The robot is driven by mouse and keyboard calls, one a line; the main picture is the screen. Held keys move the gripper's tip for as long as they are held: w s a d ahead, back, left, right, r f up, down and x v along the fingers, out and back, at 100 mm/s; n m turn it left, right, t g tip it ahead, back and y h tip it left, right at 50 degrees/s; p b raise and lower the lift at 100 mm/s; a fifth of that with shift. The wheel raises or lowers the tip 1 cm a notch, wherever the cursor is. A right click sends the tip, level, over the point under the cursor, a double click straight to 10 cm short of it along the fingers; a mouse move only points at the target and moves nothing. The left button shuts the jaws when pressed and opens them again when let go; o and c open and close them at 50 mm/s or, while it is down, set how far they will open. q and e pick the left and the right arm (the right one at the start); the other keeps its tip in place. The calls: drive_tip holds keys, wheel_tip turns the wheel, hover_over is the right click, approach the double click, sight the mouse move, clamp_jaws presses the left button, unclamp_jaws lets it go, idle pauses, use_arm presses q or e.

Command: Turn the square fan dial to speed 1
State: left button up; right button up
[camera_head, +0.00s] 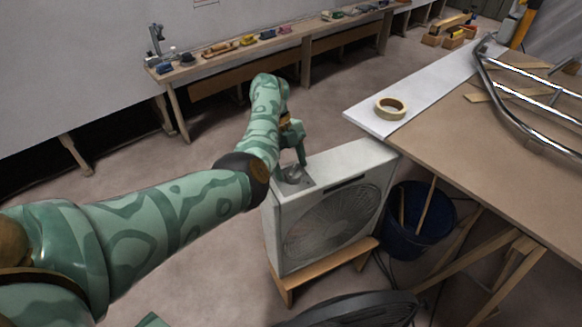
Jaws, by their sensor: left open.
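The square fan (330,212) is a white box fan with a round grille, standing upright on a low wooden stand in the middle of the view. Its dial (293,174) sits on a grey plate on the fan's top, near the left end. My left arm comes in from the left, and my left gripper (294,160) points down right at the dial. The gripper is open, its fingers partly hidden by my own wrist. I cannot tell whether they touch the dial or which speed it points to. My right gripper is not in view.
A table (480,135) with a white board, a tape roll (390,107) and metal tubing stands right of the fan. A dark blue bucket (420,222) stands beside the fan under it. A workbench (270,45) with tools lines the back wall. Floor left of the fan is clear.

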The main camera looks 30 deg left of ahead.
use_arm(q)
drive_tip(key=p+v, duration=0.2)
drive_tip(key=v, duration=1.2)
drive_tip(key=shift+r, duration=0.4)
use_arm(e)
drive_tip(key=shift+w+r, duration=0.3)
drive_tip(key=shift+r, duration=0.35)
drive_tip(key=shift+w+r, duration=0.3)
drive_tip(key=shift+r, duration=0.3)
use_arm(q)
drive_tip(key=shift+a, duration=0.15)
